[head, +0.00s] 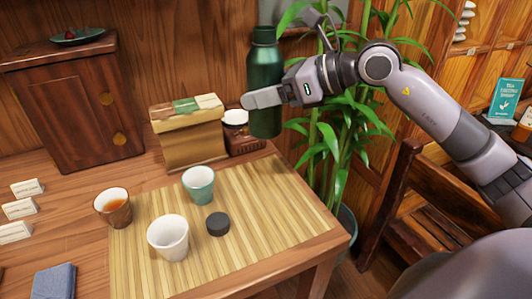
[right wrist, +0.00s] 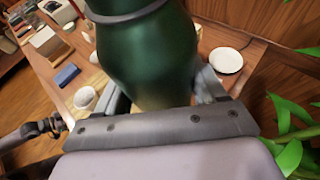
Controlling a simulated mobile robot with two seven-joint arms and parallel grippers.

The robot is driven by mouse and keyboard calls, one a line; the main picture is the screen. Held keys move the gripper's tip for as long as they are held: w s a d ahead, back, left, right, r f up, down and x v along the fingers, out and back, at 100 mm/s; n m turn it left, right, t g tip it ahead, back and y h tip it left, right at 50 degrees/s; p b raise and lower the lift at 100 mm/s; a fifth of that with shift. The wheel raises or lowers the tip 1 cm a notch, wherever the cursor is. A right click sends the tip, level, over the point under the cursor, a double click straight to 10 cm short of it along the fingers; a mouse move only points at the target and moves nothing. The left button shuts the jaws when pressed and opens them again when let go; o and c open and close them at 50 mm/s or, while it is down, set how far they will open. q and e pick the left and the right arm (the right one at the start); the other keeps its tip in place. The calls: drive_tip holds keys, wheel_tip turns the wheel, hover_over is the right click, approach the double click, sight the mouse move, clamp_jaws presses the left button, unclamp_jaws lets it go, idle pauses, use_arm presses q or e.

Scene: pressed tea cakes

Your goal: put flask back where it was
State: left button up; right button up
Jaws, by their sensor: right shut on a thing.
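The dark green flask (head: 264,72) is upright at the table's back right edge, in front of the plant. My right gripper (head: 262,97) is shut on its body from the right. In the right wrist view the flask (right wrist: 148,50) fills the space between the two fingers (right wrist: 160,96). Its base shows beside the table edge in the head view; I cannot tell whether it touches anything.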

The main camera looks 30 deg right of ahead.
sight(279, 126)
wheel_tip(279, 126, down, 8)
drive_tip(key=shift+f+b, duration=0.35)
drive_tip(key=shift+f, duration=2)
drive_tip(key=shift+f, duration=0.2)
drive_tip(key=o, duration=1.4)
